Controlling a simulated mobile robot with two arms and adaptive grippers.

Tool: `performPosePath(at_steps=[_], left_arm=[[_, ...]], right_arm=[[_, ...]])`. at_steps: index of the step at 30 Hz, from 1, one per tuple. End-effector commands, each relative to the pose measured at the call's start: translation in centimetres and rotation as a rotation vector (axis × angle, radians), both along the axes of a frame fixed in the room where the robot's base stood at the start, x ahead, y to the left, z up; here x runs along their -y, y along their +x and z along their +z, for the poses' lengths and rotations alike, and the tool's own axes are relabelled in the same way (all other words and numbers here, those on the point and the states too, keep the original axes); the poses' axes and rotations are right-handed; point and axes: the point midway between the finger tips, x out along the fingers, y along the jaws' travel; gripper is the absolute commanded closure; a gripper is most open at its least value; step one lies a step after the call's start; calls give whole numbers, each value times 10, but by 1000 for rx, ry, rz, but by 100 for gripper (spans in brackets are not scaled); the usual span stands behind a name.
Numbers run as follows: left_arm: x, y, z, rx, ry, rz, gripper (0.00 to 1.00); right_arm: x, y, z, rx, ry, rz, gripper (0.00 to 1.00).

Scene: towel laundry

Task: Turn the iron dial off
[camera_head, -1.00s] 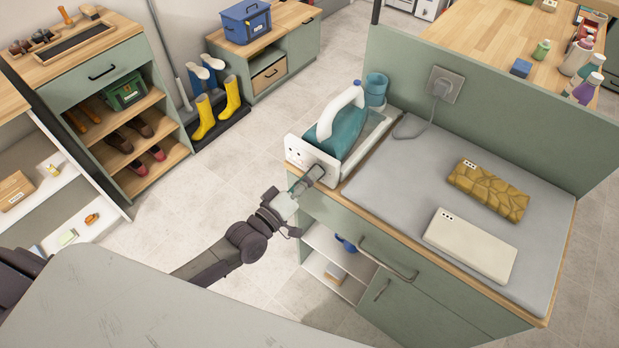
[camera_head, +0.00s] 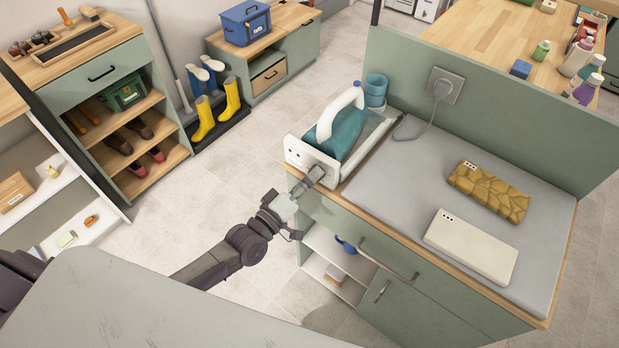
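The iron (camera_head: 347,132) is teal with a white handle and rests on a white station at the far left end of the ironing cabinet. The station's white front panel (camera_head: 300,153) faces my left arm and bears small dark marks. My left gripper (camera_head: 318,174) is at the lower right of this panel, its fingertips touching it or very close. The dial itself is hidden behind the fingers or too small to make out. Whether the fingers are open or shut is too small to tell. My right gripper is out of view.
A grey ironing surface (camera_head: 410,185) holds a folded gold towel (camera_head: 488,191) and a folded cream towel (camera_head: 470,246). A blue cup (camera_head: 375,90) stands behind the iron. A cord runs to a wall socket (camera_head: 443,86). Cabinet handles (camera_head: 388,259) stick out below. Open floor lies left of the cabinet.

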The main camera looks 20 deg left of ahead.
Motion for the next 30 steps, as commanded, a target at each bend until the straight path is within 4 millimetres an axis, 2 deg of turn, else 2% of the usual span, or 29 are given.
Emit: performPosePath(at_steps=[6, 10, 21, 25, 30], left_arm=[[-1, -1, 1, 2, 0, 1, 37], [-5, -11, -1, 0, 1, 1, 37], [-34, -81, -7, -3, 2, 0, 37], [-41, -98, -8, -1, 1, 0, 37], [-45, -110, -9, 0, 0, 0, 37]], right_arm=[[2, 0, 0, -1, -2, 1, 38], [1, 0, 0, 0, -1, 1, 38], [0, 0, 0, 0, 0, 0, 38], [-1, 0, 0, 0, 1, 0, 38], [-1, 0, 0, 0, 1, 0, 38]])
